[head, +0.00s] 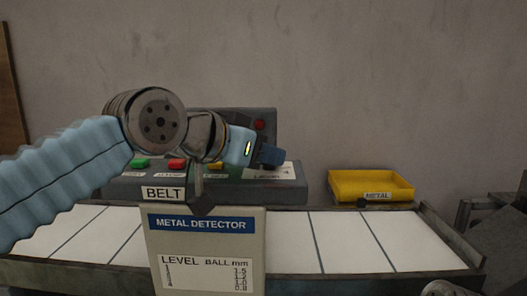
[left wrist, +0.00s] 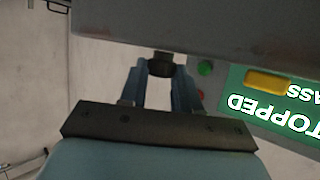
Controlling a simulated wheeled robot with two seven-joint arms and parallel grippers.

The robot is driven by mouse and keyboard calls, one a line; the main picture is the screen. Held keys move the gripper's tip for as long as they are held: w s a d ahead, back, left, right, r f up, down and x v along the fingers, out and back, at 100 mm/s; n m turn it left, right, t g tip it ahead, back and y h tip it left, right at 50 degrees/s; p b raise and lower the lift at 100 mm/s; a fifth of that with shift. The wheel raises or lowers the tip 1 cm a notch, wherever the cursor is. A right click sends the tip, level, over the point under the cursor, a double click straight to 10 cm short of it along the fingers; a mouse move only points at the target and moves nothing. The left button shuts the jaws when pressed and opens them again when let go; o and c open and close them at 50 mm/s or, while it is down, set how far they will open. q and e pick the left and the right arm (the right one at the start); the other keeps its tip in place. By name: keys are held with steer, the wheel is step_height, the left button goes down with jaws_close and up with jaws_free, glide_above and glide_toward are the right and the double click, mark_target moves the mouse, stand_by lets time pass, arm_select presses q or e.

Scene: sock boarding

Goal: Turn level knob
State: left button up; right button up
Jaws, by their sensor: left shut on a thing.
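My left gripper (head: 270,156) reaches across the metal detector's control panel from the left. Its blue fingers are at the right end of the panel, above a white level label (head: 270,171). In the left wrist view the two fingers of the left gripper (left wrist: 159,82) are closed on the dark level knob (left wrist: 160,66), one on each side. The knob's pointer and setting cannot be made out. In the head view the knob is hidden behind the gripper. My right gripper is not in view.
The panel has a green button (head: 141,163), a red button (head: 177,164) and a red lamp (head: 260,125). A green screen (left wrist: 275,108) reads stopped. A yellow metal tray (head: 372,186) stands behind the white belt (head: 345,240). The metal detector's front plate (head: 207,270) lists ball sizes.

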arm_select(q)
steer(key=o, duration=1)
steer(key=shift+o, duration=0.2)
steer(key=v, duration=1.4)
steer(key=shift+b, duration=0.4)
steer(key=shift+d, duration=0.1)
